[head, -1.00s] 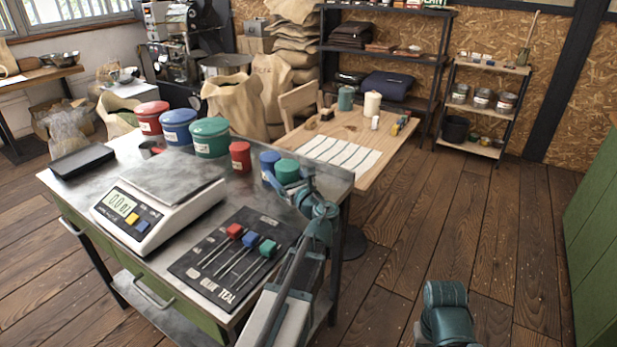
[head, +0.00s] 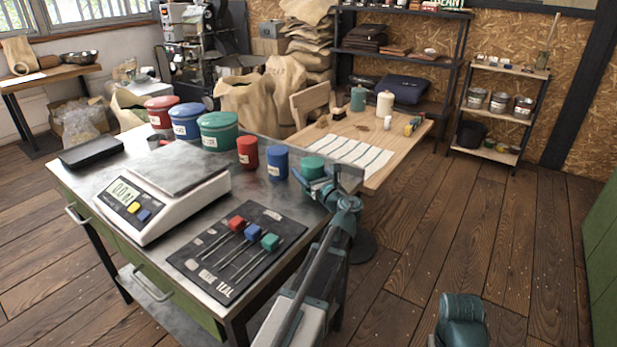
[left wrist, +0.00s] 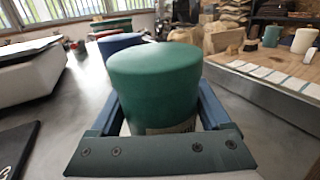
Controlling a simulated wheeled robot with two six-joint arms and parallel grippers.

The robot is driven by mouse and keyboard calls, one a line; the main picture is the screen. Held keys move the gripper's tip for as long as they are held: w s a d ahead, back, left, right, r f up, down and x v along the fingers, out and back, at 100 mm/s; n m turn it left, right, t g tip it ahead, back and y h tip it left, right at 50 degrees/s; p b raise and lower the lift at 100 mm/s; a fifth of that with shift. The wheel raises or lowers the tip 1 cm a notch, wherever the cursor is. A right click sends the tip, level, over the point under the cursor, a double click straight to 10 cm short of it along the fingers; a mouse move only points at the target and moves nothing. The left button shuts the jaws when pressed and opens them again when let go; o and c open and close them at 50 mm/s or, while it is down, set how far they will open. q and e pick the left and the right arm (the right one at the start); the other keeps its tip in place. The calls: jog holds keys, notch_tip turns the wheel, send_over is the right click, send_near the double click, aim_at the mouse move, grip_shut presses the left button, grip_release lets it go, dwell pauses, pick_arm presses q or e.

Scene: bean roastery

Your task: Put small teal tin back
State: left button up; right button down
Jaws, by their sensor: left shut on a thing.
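The small teal tin (head: 313,167) is at the far right end of the steel bench, just right of the small blue tin (head: 277,162). My left gripper (head: 320,186) is shut on it, and the tin stands upright between the fingers. In the left wrist view the teal tin (left wrist: 155,85) fills the middle, with a blue finger on each side. Its base is hidden, so I cannot tell whether it touches the bench. The small red tin (head: 247,152) stands left of the blue one. My right gripper is out of view.
Large red (head: 161,112), blue (head: 184,122) and teal (head: 218,132) canisters stand behind on the bench. A white scale (head: 160,197) and a black slider panel (head: 238,250) lie in front. A wooden table (head: 395,160) stands beyond the bench.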

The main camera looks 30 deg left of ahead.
pick_arm(q)
jog(key=shift+r, duration=0.1)
jog(key=shift+f, duration=0.25)
jog(key=o, duration=1.4)
jog(key=shift+r, duration=0.1)
jog(key=shift+o, duration=0.2)
jog(key=shift+r, duration=0.25)
jog(key=v, duration=1.2)
jog(key=shift+f, duration=0.1)
